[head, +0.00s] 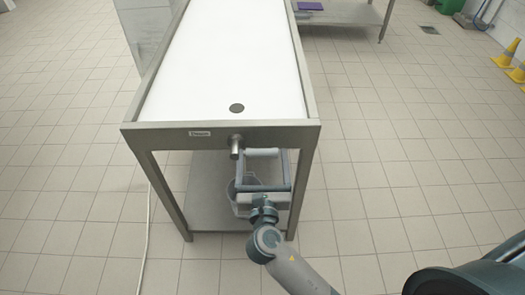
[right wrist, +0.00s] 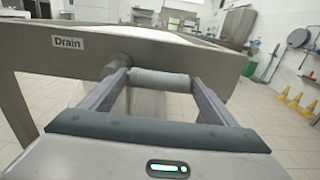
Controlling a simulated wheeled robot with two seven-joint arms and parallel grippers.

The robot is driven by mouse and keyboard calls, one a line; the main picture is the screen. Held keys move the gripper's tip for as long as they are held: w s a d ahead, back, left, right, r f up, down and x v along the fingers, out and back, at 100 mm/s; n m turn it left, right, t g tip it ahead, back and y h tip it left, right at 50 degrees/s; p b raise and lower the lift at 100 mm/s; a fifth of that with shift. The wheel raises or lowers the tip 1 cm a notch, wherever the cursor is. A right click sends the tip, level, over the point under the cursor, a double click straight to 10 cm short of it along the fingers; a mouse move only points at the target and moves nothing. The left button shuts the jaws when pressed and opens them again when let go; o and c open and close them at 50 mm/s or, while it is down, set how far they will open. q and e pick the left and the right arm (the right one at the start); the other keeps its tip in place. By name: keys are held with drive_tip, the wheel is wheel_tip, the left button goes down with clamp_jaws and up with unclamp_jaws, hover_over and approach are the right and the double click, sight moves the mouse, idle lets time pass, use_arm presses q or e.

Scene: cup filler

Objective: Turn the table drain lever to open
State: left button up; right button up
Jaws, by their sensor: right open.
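The drain lever (head: 262,152) is a short light grey bar. It lies sideways below the front rim of the table (head: 276,133), just right of the metal outlet pipe (head: 236,145). In the right wrist view the lever (right wrist: 160,80) spans the gap between my fingertips. My right gripper (head: 264,158) is open, one finger towards each end of the lever. I cannot tell whether either finger touches it. A "Drain" label (head: 200,133) is on the rim, left of the pipe. My left gripper is out of view.
A pale container (head: 246,198) stands on the lower shelf (head: 205,190), partly hidden by my gripper. Yellow cones (head: 505,55) stand far right. The tiled floor beside the table is mostly clear.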

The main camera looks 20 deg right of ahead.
drive_tip(key=shift+x, duration=0.85)
drive_tip(key=shift+w, duration=0.25)
